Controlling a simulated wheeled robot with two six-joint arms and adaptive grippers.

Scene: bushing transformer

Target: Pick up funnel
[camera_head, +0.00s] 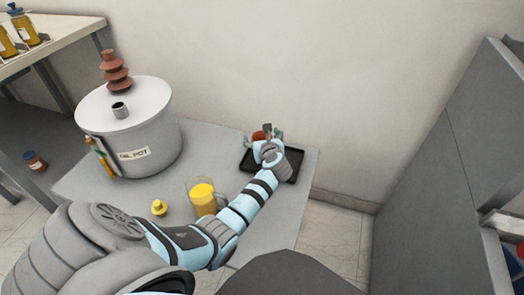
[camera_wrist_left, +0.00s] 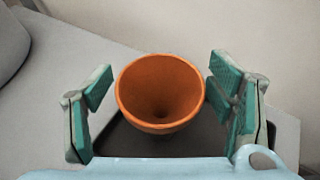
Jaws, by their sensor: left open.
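The orange funnel (camera_wrist_left: 160,92) stands with its wide mouth facing the left wrist camera, over the black tray. In the head view only a bit of the funnel (camera_head: 258,135) shows, since my left gripper covers most of it. My left gripper (camera_wrist_left: 160,105) is open, with one finger pad on each side of the funnel and a visible gap on both sides. In the head view my left gripper (camera_head: 266,133) is above the tray (camera_head: 245,163). My right gripper is not in view.
A grey oil pot (camera_head: 150,125) with a brown bushing (camera_head: 115,70) stands at the left of the grey table (camera_head: 75,185). A glass of yellow liquid (camera_head: 203,198) and a small yellow item (camera_head: 159,208) stand close to my left arm. A wall is behind.

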